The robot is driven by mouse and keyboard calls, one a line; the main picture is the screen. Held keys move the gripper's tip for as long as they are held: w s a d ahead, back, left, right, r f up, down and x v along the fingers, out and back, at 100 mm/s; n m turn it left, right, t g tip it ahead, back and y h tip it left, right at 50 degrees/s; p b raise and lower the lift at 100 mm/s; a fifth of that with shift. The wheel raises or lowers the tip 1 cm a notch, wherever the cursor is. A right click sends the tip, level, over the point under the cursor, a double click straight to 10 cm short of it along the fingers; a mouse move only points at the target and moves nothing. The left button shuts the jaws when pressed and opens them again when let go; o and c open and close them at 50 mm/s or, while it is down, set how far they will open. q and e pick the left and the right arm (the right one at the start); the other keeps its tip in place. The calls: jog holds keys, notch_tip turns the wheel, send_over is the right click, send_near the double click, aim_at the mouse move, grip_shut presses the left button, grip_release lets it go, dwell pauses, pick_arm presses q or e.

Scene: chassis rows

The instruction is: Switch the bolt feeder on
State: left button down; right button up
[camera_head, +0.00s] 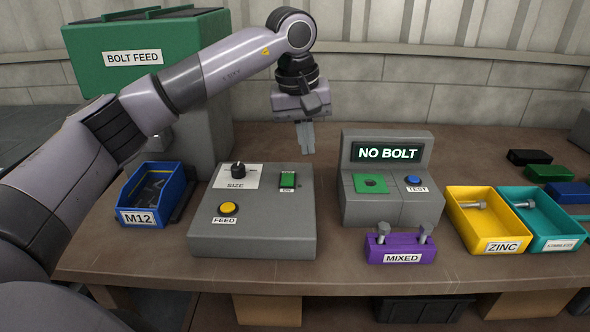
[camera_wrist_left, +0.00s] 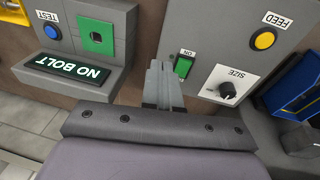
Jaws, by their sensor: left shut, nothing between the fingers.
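The bolt feeder (camera_head: 130,50) is a green hopper labelled BOLT FEED on a grey body at the back left. Its grey control box (camera_head: 255,238) on the bench has a black SIZE knob (camera_head: 238,170), a yellow FEED button (camera_head: 227,208) and a green switch (camera_head: 288,180) with a small ON label. The switch also shows in the left wrist view (camera_wrist_left: 183,66). My left gripper (camera_head: 306,150) is shut and empty, pointing down above and behind the box, near the switch. In the wrist view its fingertips (camera_wrist_left: 163,66) appear just beside the switch; contact cannot be told.
A grey tester (camera_head: 388,206) reading NO BOLT stands right of the box. A purple MIXED holder (camera_head: 400,250) with two bolts is before it. Yellow ZINC (camera_head: 470,222) and teal trays (camera_head: 545,225) stand right; a blue M12 bin (camera_head: 135,217) stands left.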

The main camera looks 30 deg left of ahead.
pick_arm(q)
notch_tip(320, 180, up, 4)
jog(key=y, duration=0.2)
send_over(287, 181)
jog(key=s+d, duration=0.1)
jog(key=s, duration=0.1)
jog(key=shift+d, duration=0.15)
jog(key=x, duration=1.3)
jog(key=shift+s+d+f, duration=0.15)
jog(key=shift+s+d, duration=0.05)
jog(key=shift+s, duration=0.2)
jog(key=shift+f, duration=0.4)
jog(key=shift+s+d+f, duration=0.1)
jog(key=shift+s+f, duration=0.05)
jog(key=shift+f, duration=0.2)
